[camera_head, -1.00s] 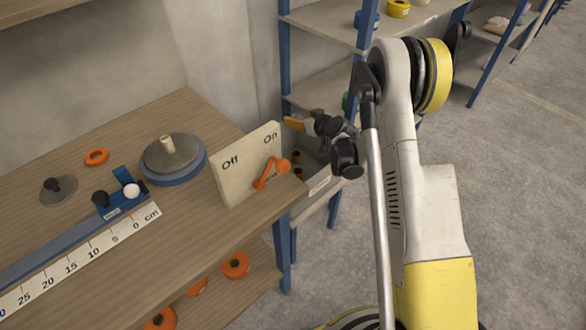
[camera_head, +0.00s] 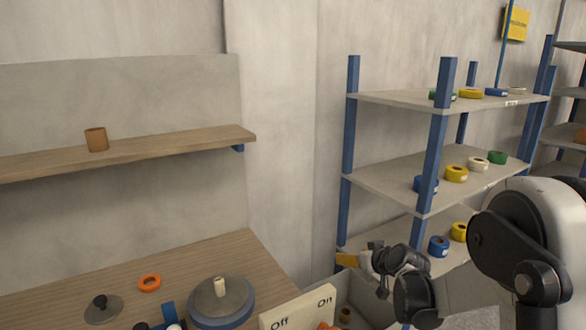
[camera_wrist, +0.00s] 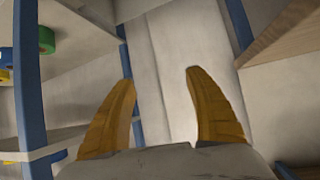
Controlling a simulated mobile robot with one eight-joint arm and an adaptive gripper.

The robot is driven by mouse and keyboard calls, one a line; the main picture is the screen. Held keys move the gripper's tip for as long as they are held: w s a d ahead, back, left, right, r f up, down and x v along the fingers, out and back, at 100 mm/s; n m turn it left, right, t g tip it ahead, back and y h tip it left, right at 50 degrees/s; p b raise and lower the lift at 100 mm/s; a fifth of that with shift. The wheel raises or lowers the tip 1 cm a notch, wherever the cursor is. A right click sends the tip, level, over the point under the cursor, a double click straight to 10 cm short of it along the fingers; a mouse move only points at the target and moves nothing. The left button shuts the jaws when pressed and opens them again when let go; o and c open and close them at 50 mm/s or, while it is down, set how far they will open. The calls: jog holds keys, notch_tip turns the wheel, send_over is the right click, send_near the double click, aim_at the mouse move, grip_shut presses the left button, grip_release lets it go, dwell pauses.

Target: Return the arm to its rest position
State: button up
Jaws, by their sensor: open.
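My gripper (camera_wrist: 160,85) shows in the wrist view with two yellow-brown fingers spread apart and nothing between them. In the head view my gripper (camera_head: 343,259) is at the lower right, with a yellow finger pointing left. It is held to the right of the wooden workbench (camera_head: 225,252), near the wall and in front of the blue-post shelves. My arm is folded at the lower right of the head view. The wrist view looks past the fingers towards the pale wall (camera_wrist: 172,75).
The shelf rack (camera_head: 400,190) with several coloured tape rolls stands behind my gripper. A wall shelf (camera_head: 190,150) holds a brown cylinder (camera_head: 96,139).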

jog(key=s+a+r+m+g+h, duration=0.1)
jog(key=s+r, duration=0.4)
jog(key=s, duration=0.4)
jog(key=s+a+r+g+h, duration=0.1)
jog(key=s+r, duration=0.4)
jog(key=s, duration=0.5)
jog(key=s+d+f+m+g+h, duration=0.1)
jog(key=s+d+m, duration=0.1)
jog(key=s, duration=1.6)
jog(key=shift+s+d+f+g+h, duration=0.2)
jog(key=shift+g+h, duration=0.1)
jog(key=shift+g, duration=0.1)
